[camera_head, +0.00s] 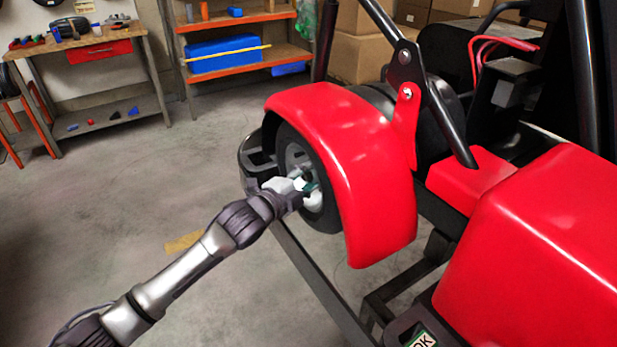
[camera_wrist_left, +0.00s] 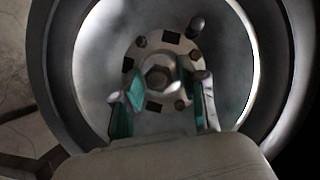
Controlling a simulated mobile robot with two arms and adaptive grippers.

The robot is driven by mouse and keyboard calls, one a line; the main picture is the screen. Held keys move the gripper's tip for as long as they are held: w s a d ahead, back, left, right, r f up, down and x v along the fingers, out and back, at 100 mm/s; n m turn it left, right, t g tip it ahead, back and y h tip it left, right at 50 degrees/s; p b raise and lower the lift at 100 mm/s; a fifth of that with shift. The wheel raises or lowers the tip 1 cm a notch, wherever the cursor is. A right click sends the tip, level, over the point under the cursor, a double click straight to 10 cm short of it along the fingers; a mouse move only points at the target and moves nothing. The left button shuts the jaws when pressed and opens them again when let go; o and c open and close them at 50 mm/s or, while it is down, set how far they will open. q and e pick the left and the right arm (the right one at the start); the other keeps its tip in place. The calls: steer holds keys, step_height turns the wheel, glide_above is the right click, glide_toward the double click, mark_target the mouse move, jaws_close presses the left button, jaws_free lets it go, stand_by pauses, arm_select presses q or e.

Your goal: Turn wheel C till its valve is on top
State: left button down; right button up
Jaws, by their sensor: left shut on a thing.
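The wheel (camera_head: 333,213), a dark tyre with a grey rim, sits under a red fender (camera_head: 375,165) on the kart; no letter C shows on it. My left gripper (camera_head: 308,190) is at its hub from the left, shut on the wheel's middle part. In the left wrist view, the two teal-padded fingers (camera_wrist_left: 160,102) stand on either side of the hub (camera_wrist_left: 158,76) with its hex nut. A small dark stub (camera_wrist_left: 196,27) on the wheel face, up and right of the hub, may be the valve. My right gripper is not in view.
The kart's red body (camera_head: 545,250) and black bars fill the right. A workbench (camera_head: 85,45) and orange shelves (camera_head: 235,20) stand behind. Floor at left is clear.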

arm_select(q)
steer(key=shift+f, duration=0.1)
steer(key=c, duration=1)
jaws_free()
steer(key=v, duration=1.2)
